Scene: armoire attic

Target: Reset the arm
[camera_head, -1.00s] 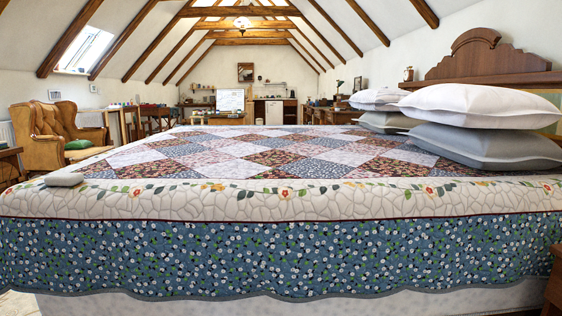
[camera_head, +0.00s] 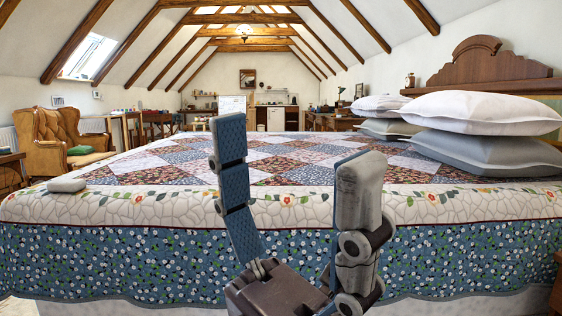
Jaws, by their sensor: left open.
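My left gripper (camera_head: 293,165) is in the lower middle of the head view, in front of the near side of the bed. Its two fingers point up and stand wide apart, with nothing between them. One finger has a blue textured pad, the other shows a worn grey outer side. Its dark palm is at the bottom of the picture. My right gripper is not in view.
A large bed with a patchwork quilt (camera_head: 128,240) fills the space ahead. White and grey pillows (camera_head: 485,112) are stacked at its right, by a wooden headboard (camera_head: 480,66). A small grey object (camera_head: 67,185) lies on its left corner. A tan armchair (camera_head: 50,140) stands far left.

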